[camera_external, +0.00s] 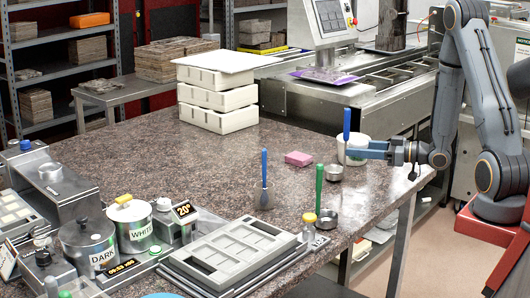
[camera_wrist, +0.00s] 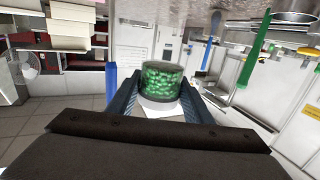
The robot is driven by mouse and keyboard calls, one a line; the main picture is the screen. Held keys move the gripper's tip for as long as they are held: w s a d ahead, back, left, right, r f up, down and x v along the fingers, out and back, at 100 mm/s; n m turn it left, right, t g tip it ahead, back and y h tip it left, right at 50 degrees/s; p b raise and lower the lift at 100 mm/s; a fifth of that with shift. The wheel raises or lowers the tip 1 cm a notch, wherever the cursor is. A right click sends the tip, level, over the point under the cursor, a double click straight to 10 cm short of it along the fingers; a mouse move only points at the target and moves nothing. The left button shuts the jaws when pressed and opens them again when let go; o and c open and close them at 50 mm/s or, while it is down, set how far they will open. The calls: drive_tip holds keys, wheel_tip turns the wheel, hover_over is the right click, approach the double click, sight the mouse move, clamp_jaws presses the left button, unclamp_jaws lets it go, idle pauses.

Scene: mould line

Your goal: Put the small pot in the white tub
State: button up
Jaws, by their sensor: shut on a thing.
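My gripper (camera_external: 362,154) is at the right end of the table, with its blue fingers reaching left. In the wrist view its jaws (camera_wrist: 162,108) are closed around the sides of a small clear pot (camera_wrist: 162,78) with green pieces inside and a white band at one end. In the external view a pale, round, whitish vessel (camera_external: 343,152) shows at the fingers. The fingers partly cover it. I cannot tell there where the pot ends and the white tub begins, or whether the pot touches the tub.
A blue-handled tool (camera_external: 346,121) stands upright by the fingers. A small metal bowl (camera_external: 333,174), a pink block (camera_external: 298,158) and a green-handled tool (camera_external: 319,186) are nearby. White moulds (camera_external: 217,98) are stacked at the back.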

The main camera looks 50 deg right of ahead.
sight(359, 141)
wheel_tip(359, 141, up, 17)
drive_tip(key=w+d+m+h+b, duration=0.35)
drive_tip(key=w+d+h, duration=0.35)
drive_tip(key=d, duration=0.5)
drive_tip(key=w+d+m+h+b, duration=0.2)
drive_tip(key=w+d+m+h, duration=0.35)
drive_tip(key=d, duration=0.65)
wheel_tip(359, 141, down, 21)
drive_tip(key=p, duration=0.2)
drive_tip(key=shift+w, duration=0.25)
drive_tip(key=shift+f+h, duration=0.15)
drive_tip(key=shift+h, duration=0.1)
drive_tip(key=shift+f+b, duration=0.25)
drive_tip(key=shift+b, duration=0.1)
drive_tip(key=o, duration=1.1)
